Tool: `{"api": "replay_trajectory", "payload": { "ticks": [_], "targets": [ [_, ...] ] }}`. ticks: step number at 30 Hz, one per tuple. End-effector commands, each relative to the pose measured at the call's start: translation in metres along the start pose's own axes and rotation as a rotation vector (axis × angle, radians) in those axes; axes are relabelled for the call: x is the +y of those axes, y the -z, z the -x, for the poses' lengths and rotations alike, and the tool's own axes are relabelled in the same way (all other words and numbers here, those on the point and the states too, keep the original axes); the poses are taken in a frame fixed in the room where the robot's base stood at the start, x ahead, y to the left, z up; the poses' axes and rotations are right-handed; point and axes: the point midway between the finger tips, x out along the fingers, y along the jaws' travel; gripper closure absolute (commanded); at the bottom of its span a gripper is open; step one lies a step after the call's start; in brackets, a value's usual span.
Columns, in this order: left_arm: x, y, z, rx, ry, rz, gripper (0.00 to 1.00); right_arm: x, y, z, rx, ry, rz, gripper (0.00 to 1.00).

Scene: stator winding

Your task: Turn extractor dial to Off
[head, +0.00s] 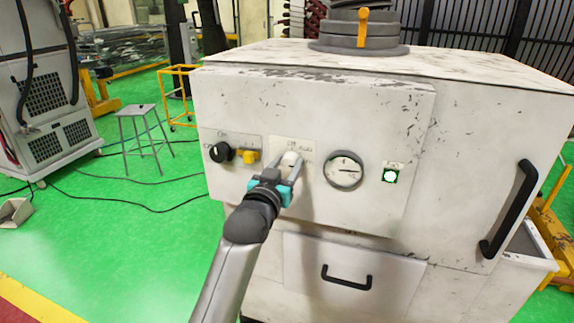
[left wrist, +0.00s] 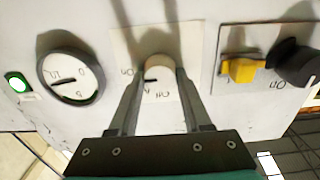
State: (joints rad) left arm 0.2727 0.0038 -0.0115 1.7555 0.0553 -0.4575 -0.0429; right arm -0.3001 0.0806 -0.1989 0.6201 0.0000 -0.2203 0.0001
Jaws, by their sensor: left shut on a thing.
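The extractor's white dial (head: 290,159) is on the front panel of the scuffed white cabinet (head: 405,130), left of the round gauge (head: 344,171). My left gripper (head: 289,168) is shut on this dial, one finger on each side. In the left wrist view the dial (left wrist: 159,75) sits between the fingertips of the left gripper (left wrist: 155,84). A dark pointer mark shows on its face, toward the left of that picture. Lettering on the plate around the dial is small and partly covered by the fingers. My right gripper is not in view.
A black knob (head: 221,152) and a yellow switch (head: 248,156) sit left of the dial. A lit green button (head: 390,176) is right of the gauge. Black handles (head: 509,210) project from the cabinet's side and drawer. A grey stool (head: 143,135) stands on the green floor.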

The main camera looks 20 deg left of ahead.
Motion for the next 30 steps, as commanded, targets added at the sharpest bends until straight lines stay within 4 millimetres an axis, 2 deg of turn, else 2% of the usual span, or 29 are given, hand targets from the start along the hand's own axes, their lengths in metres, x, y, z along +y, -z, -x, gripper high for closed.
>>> {"api": "replay_trajectory", "payload": {
  "ticks": [1,9,20,30],
  "targets": [
    [0.0,0.0,0.0,0.0,0.0,0.0,0.71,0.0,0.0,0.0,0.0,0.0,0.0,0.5],
    [0.0,0.0,0.0,-0.001,0.0,0.0,1.0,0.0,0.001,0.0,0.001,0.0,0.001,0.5],
    [0.0,0.0,0.0,-0.002,0.001,0.04,1.0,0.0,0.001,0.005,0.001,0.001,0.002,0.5],
    [-0.001,0.002,0.0,-0.004,0.001,0.266,1.0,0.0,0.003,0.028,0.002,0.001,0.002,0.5]
  ]
}}
